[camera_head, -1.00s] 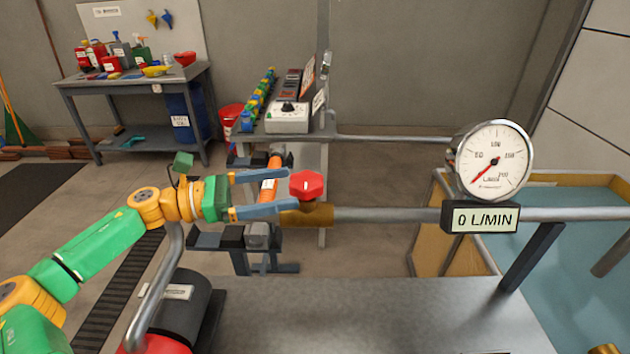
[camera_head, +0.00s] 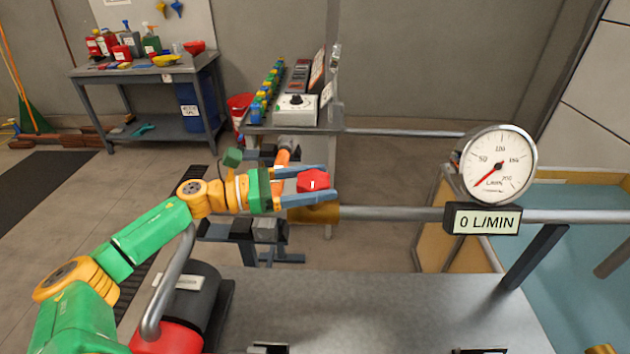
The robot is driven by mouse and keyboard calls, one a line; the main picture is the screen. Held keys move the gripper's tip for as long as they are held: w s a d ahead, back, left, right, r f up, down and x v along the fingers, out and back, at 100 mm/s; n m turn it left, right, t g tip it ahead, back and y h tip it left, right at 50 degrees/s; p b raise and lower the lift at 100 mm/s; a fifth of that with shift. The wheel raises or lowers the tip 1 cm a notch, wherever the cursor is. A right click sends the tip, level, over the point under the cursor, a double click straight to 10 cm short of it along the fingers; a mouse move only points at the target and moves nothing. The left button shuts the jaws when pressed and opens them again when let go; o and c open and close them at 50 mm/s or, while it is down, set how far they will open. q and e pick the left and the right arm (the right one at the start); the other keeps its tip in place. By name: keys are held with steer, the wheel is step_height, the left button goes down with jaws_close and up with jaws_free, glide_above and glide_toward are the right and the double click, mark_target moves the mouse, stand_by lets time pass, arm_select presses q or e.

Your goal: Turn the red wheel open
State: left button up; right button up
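The red wheel (camera_head: 312,181) is a small lobed handwheel on top of a brass valve body (camera_head: 325,212) in the grey pipe. My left gripper (camera_head: 332,182) reaches in from the left with its two blue-grey fingers along the wheel's far and near sides. The fingers appear closed against it, and the near finger hides its lower edge. The round gauge (camera_head: 497,165) has its red needle at the low end. The display (camera_head: 482,219) under it reads 0 L/MIN. My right gripper is not in view.
A grey metal bench top (camera_head: 370,305) is clear in front of the pipe. A dark motor with a red end (camera_head: 190,300) stands at lower left, beneath my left arm. A blue water tank (camera_head: 585,290) is at right, and a shelf with a white control box (camera_head: 295,107) stands behind.

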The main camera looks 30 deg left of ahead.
arm_select(q)
steer(key=c, duration=0.4)
steer(key=shift+o, duration=0.2)
